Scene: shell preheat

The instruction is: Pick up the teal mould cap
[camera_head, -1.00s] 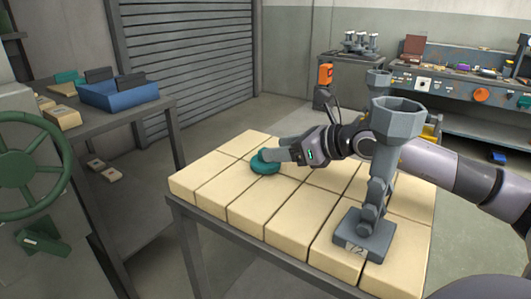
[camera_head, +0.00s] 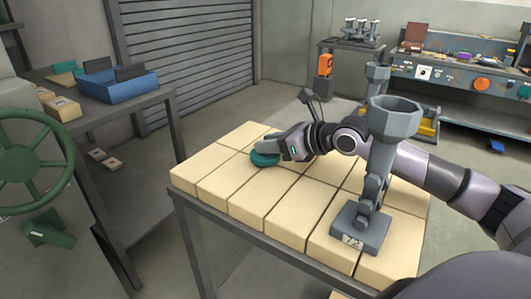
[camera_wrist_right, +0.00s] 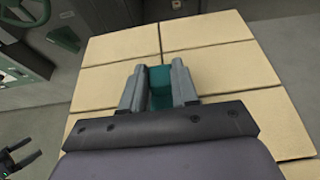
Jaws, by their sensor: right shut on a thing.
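The teal mould cap (camera_head: 264,160) rests on the pale block-topped table (camera_head: 215,158), towards its far left side in the head view. My right gripper (camera_head: 273,148) reaches in from the right, low over the table, and is shut on the cap. In the right wrist view the cap (camera_wrist_right: 160,84) shows as a teal piece between the two grey fingers of my right gripper (camera_wrist_right: 159,88). The gripper body hides part of the cap. My left gripper does not show in the head view.
A grey funnel-topped stand (camera_head: 375,170) stands on the table's near right, close in front of my right arm. A green handwheel (camera_head: 38,165) is at the left. A blue tray (camera_head: 118,86) sits on a side bench. The table's near left blocks are bare.

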